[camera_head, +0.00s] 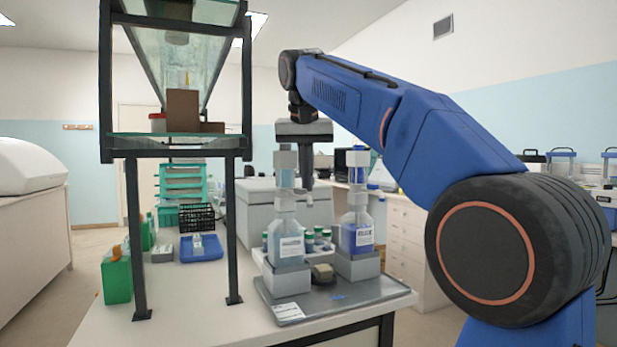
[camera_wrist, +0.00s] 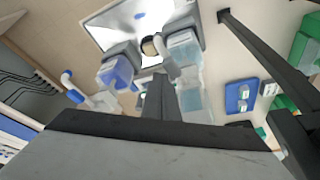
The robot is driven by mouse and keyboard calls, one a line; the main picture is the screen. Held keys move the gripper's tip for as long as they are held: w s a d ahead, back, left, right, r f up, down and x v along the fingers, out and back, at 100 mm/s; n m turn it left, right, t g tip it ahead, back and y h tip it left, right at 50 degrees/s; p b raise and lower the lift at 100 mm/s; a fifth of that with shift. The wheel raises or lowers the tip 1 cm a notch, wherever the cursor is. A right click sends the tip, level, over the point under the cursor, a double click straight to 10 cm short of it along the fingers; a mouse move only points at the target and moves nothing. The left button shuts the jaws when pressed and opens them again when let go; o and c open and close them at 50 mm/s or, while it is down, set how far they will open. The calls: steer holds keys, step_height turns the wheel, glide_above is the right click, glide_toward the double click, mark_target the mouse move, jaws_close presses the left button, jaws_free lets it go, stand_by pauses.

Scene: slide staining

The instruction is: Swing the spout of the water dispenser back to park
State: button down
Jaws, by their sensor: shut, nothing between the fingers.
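Two bottle-top dispensers stand on grey blocks. The left one (camera_head: 287,238) holds pale, clear-blue liquid and looks like the water dispenser, though its label is too small to read. The right one (camera_head: 357,232) holds deeper blue liquid. My gripper (camera_head: 308,186) is shut and empty, pointing down just right of the pale dispenser's upper part. In the wrist view my gripper (camera_wrist: 158,80) is beside the pale dispenser (camera_wrist: 187,62); the blue one (camera_wrist: 115,72) is to the left. A whitish spout-like part (camera_wrist: 168,60) shows near my fingertips; I cannot tell whether they touch.
A grey tray (camera_head: 375,291) carries both dispensers, with a small dark object (camera_head: 323,272) between them and capped vials behind. A black-framed shelf (camera_head: 240,215) stands to the left. A blue tray (camera_head: 201,248) lies behind it.

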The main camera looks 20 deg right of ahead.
steer(key=shift+s+a, duration=0.35)
steer(key=shift+a, duration=0.45)
steer(key=shift+a, duration=0.15)
steer(key=shift+s, duration=0.25)
steer(key=shift+s+d, duration=0.2)
steer(key=shift+s, duration=0.4)
